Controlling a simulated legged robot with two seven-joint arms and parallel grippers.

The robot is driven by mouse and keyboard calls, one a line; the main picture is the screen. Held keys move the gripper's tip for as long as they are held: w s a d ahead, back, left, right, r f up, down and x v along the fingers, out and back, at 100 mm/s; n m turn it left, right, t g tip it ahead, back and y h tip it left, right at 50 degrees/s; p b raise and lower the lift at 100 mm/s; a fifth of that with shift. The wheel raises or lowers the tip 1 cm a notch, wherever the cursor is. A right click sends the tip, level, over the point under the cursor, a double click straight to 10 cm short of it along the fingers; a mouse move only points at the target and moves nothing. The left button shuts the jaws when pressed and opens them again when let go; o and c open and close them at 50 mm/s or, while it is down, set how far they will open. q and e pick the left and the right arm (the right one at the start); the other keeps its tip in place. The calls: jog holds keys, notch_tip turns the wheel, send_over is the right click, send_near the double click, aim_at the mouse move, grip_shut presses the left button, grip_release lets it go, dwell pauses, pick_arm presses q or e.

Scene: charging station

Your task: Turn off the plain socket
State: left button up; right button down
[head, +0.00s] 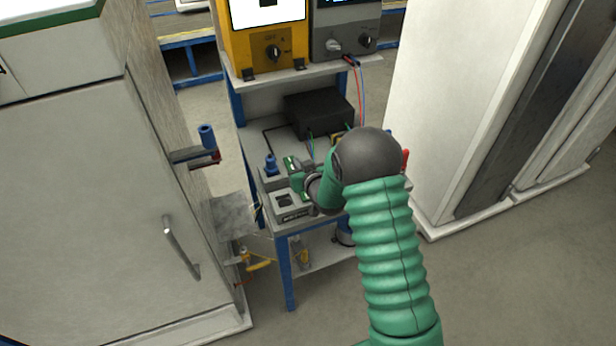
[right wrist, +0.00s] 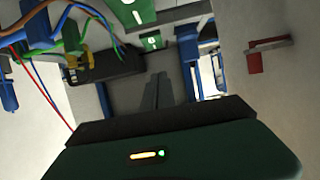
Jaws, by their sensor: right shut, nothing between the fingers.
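A grey socket box (head: 288,205) with a dark square opening and no plug sits at the front of the cart's middle shelf. It looks like the plain socket. Behind it is another socket (head: 271,171) with a blue plug, beside a green switch plate (head: 291,162). My right gripper (head: 298,182) is over this group, close to the plain box; its hand hides part of it. In the right wrist view the fingers (right wrist: 159,78) are together and empty. A green plate (right wrist: 128,12) and a smaller green switch (right wrist: 152,42) lie beyond them. I cannot tell the switch's position.
A black box (head: 319,108) with wires is behind the sockets. Yellow and grey instruments (head: 265,45) stand on the top shelf. A grey cabinet (head: 80,190) is at left, a white cabinet (head: 455,100) at right. Loose wires (right wrist: 95,20) show in the wrist view.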

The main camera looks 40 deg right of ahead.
jog(key=s, duration=0.1)
jog(key=s+a, duration=0.1)
jog(key=s, duration=0.3)
jog(key=shift+s+a+f+b, duration=0.15)
jog(key=shift+s+a+b, duration=0.05)
jog(key=shift+a+b, duration=0.1)
jog(key=shift+s+a+r, duration=0.1)
jog(key=shift+s+r, duration=0.2)
jog(key=shift+s, duration=0.3)
jog(key=shift+w+f, duration=0.15)
jog(key=s+a+n+g+y, duration=0.1)
jog(key=s+a+g, duration=0.4)
jog(key=s+a, duration=0.3)
jog(key=s+a+n+g+y, duration=0.1)
jog(key=s+a+g+y, duration=0.1)
jog(key=s+a+g, duration=0.3)
jog(key=shift+s+a+f+n+g, duration=0.35)
jog(key=shift+s+a, duration=1.8)
jog(key=shift+s, duration=2.45)
jog(key=shift+a+r, duration=0.1)
jog(key=shift+a, duration=0.15)
